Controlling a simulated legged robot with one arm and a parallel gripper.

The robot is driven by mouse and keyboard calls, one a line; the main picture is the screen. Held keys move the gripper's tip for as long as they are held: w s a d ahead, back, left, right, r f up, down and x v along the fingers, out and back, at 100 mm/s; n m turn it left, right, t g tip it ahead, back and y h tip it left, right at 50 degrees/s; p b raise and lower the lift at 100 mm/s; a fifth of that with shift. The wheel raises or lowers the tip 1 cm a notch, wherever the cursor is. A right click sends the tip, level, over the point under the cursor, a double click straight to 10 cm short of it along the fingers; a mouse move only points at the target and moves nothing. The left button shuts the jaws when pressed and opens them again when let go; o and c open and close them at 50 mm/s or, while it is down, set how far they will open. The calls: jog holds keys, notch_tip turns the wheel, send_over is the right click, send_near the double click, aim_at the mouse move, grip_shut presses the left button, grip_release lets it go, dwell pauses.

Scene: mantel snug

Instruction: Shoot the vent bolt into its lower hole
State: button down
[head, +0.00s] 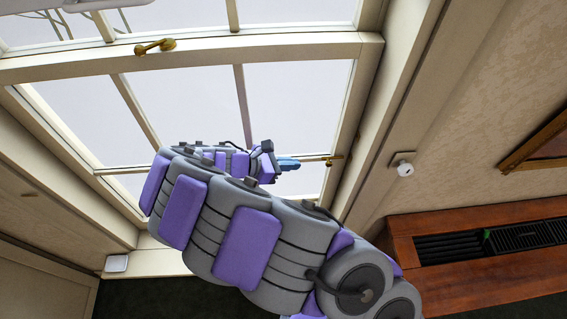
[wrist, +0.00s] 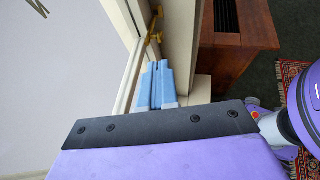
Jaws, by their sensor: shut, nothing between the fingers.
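The vent bolt (head: 334,158) is a small brass fitting on the right side of the window frame. In the wrist view a brass fitting (wrist: 154,36), seemingly the same bolt, shows just beyond my fingertips. My gripper (head: 297,163) is to the left of the bolt in the head view, its blue fingers pointing at it. In the wrist view my gripper (wrist: 157,66) has both blue fingers together with nothing between them. A small gap seems to separate the fingertips from the brass. The lower hole cannot be made out in either view.
A brass sash catch (head: 155,46) sits on the window's middle rail. A white round fitting (head: 403,167) is on the right trim. A wooden cabinet (head: 480,220) with a dark grille stands at right. A white box (head: 116,263) sits at lower left. A patterned rug (wrist: 302,75) lies on the floor.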

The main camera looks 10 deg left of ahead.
jog(key=b+x, duration=0.1)
jog(key=x, duration=0.8)
jog(key=shift+d+f+b, duration=0.2)
jog(key=shift+d+b, duration=0.15)
jog(key=shift+b, duration=0.05)
jog(key=shift+w+d, duration=0.1)
jog(key=shift+w, duration=0.05)
jog(key=shift+w+d+r+p, duration=0.15)
jog(key=shift+w+d+p, duration=0.05)
jog(key=shift+d+p, duration=0.5)
jog(key=shift+d, duration=0.15)
jog(key=p, duration=0.4)
send_near(330, 163)
jog(key=v, duration=0.5)
jog(key=shift+s+r, duration=0.2)
